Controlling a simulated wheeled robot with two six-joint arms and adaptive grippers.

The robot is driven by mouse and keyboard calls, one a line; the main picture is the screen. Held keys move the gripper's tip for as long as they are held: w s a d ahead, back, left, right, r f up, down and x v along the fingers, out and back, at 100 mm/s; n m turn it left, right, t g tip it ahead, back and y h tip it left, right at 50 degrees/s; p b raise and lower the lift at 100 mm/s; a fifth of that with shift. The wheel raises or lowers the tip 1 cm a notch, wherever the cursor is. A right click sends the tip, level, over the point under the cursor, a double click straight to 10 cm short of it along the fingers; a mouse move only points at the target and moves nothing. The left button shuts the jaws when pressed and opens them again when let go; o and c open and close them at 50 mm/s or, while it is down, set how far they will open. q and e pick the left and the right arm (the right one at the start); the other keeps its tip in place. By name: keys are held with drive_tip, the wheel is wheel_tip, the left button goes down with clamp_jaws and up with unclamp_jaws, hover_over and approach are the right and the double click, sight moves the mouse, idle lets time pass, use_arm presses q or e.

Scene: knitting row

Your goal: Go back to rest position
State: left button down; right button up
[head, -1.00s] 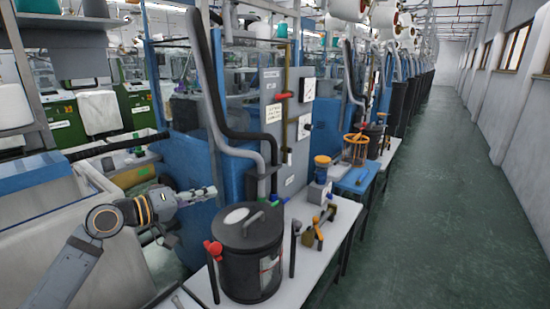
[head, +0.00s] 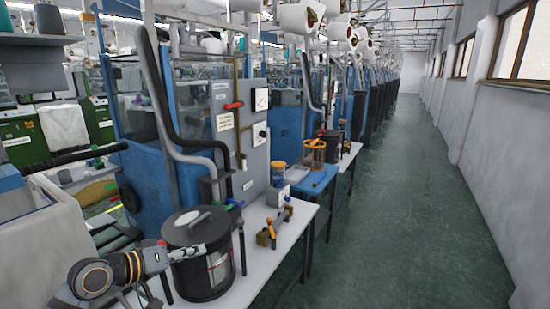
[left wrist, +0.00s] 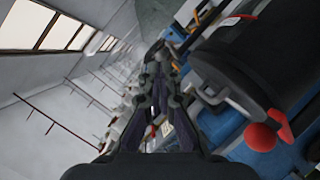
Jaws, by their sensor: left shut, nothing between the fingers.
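My left gripper (head: 190,252) is at the lower left of the head view, its arm low in the corner. Its fingers are together with nothing between them. It overlaps the left side of a black lidded canister (head: 212,274) in the picture; I cannot tell whether they touch. In the left wrist view the narrow closed fingers (left wrist: 158,62) point up the picture, and the tilted black canister (left wrist: 270,55) fills the upper right. A red ball knob (left wrist: 260,137) shows below it. My right gripper is not in view.
The canister stands on a white table (head: 262,246) with a small brass-coloured tool (head: 268,236). A grey panel (head: 254,135) and blue machine frames rise behind. A pale bin (head: 50,240) stands at the left. The green aisle floor (head: 400,200) at the right is clear.

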use_arm(q)
drive_tip(key=s+d+f+m+g+y, duration=0.1)
drive_tip(key=s+f+g+y, duration=0.15)
drive_tip(key=s+f, duration=0.5)
drive_tip(key=s+d+f+m+g+y, duration=0.1)
drive_tip(key=s+f+y, duration=0.3)
drive_tip(key=f, duration=0.6)
drive_tip(key=s+a+f+g+y, duration=0.2)
drive_tip(key=s+a+f, duration=0.1)
drive_tip(key=s, duration=0.4)
drive_tip(key=s+a+f+g+y, duration=0.1)
drive_tip(key=s+a+f+y, duration=0.15)
drive_tip(key=s, duration=0.55)
drive_tip(key=s+a+f+g+p, duration=0.1)
drive_tip(key=s+a+f+p, duration=0.1)
drive_tip(key=f, duration=1)
drive_tip(key=s+a+f+g+p, duration=0.1)
drive_tip(key=s+f+p, duration=0.15)
drive_tip(key=f, duration=1.05)
drive_tip(key=s+f+p, duration=0.1)
drive_tip(key=s+f, duration=0.4)
drive_tip(key=s, duration=0.3)
drive_tip(key=s+f+h+p, duration=0.1)
drive_tip(key=s+f, duration=0.5)
drive_tip(key=s, duration=0.2)
drive_tip(key=shift+a+g, duration=0.45)
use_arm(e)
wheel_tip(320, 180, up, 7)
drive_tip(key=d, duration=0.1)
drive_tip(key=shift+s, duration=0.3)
